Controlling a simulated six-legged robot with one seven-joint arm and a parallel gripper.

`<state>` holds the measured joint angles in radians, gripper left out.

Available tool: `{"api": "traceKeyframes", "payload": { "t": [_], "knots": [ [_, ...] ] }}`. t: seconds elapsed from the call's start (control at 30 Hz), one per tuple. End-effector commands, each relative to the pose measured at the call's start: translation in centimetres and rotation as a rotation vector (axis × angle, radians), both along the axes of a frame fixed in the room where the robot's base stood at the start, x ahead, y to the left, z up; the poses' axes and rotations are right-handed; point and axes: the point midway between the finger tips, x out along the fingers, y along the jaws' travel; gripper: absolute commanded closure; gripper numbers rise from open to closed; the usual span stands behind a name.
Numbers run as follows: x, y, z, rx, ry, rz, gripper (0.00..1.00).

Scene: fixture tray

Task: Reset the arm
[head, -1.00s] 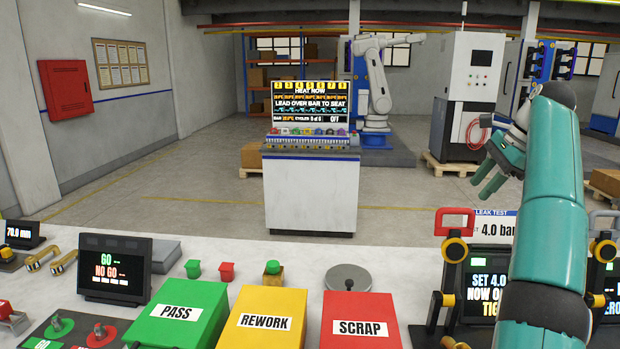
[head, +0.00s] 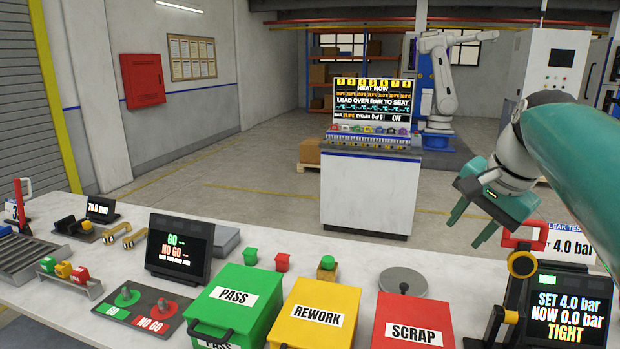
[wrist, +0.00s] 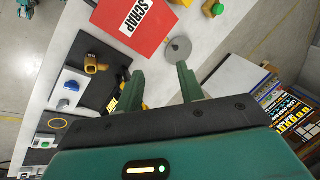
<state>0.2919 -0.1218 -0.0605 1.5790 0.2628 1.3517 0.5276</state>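My gripper (head: 470,222) is at the right of the head view, raised over the far edge of the bench near the leak test station. Its two teal fingers stand apart with nothing between them. In the wrist view the fingers (wrist: 158,84) are spread, with the white bench and the round grey disc (wrist: 178,50) beyond them. My arm comes in from the right edge of the head view.
Green PASS (head: 233,302), yellow REWORK (head: 315,318) and red SCRAP (head: 414,322) bins line the front of the bench. A leak tester screen (head: 568,318) stands at right. A GO/NO GO screen (head: 180,248) is left. A heating station (head: 370,180) stands across open floor.

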Motion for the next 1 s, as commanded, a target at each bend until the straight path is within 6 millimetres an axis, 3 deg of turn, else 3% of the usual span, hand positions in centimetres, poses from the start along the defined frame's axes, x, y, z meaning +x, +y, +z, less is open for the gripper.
{"api": "traceKeyframes", "payload": {
  "t": [0.1,0.3,0.6,0.77,1.0],
  "knots": [
    [-3.4,3.2,-2.6,-0.089,-0.025,0.137,0.62],
    [-8.9,7.2,-8.0,-0.249,-0.069,0.378,0.62],
    [-16.2,10.6,-16.9,-0.470,-0.129,0.712,0.62],
    [-17.4,10.9,-18.8,-0.514,-0.142,0.776,0.62],
    [-17.4,10.9,-18.9,-0.514,-0.141,0.778,0.62]
  ]
}}
